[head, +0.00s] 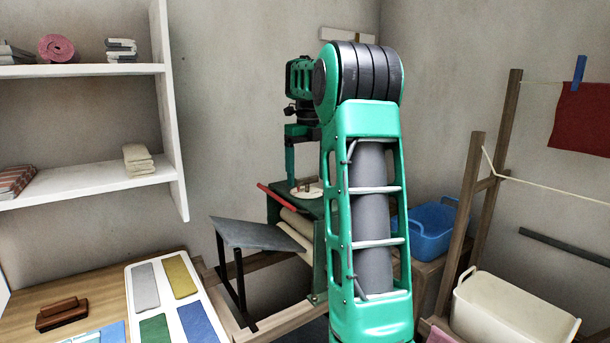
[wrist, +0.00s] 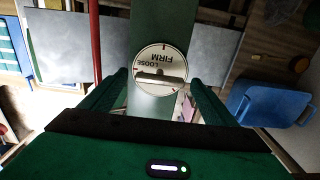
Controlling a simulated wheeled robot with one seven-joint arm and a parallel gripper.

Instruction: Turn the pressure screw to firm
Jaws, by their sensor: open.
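The pressure screw (wrist: 160,60) shows in the wrist view as a round pale disc marked LOOSE and FIRM, with a dark raised bar handle (wrist: 160,78) across it. The bar lies roughly sideways in the picture, its left end near LOOSE. In the head view the screw (head: 306,191) sits on top of the green wringer (head: 318,250). My gripper (wrist: 160,82) is open, one finger on each side of the disc. No contact with the bar shows. In the head view my gripper (head: 300,178) points down over the screw; one finger is partly hidden.
A red lever (head: 277,195) sticks out left of the screw. A grey sloped board (head: 258,234) stands in front of the cream rollers (head: 296,226). A blue tub (head: 430,226) stands right of the wringer. Shelves (head: 90,184) are on the left wall.

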